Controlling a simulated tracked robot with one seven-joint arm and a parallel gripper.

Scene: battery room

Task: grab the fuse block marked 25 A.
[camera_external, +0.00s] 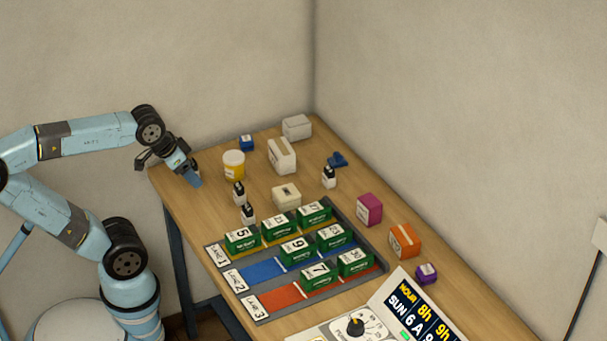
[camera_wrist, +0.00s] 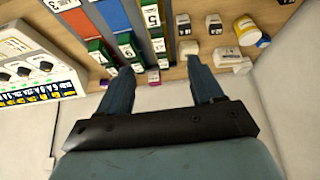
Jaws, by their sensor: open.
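My gripper (camera_external: 192,179) is open and empty above the far left edge of the bench; in the wrist view its two fingers (camera_wrist: 160,66) are spread apart. No 25 A marking reads clearly, so I cannot tell which block bears it. Small labelled blocks include a magenta one (camera_external: 369,210), an orange one (camera_external: 404,241), a purple one (camera_external: 427,273) and a blue one (camera_external: 246,143). Green numbered blocks stand in the lanes; the middle lane's right one (camera_external: 330,236) has a number I read only doubtfully. All these blocks are apart from my gripper.
The grey lane rack (camera_external: 372,262) lies on the wooden bench (camera_external: 218,212). A panel with a dial (camera_external: 356,326) is at the front. Walls border the back.

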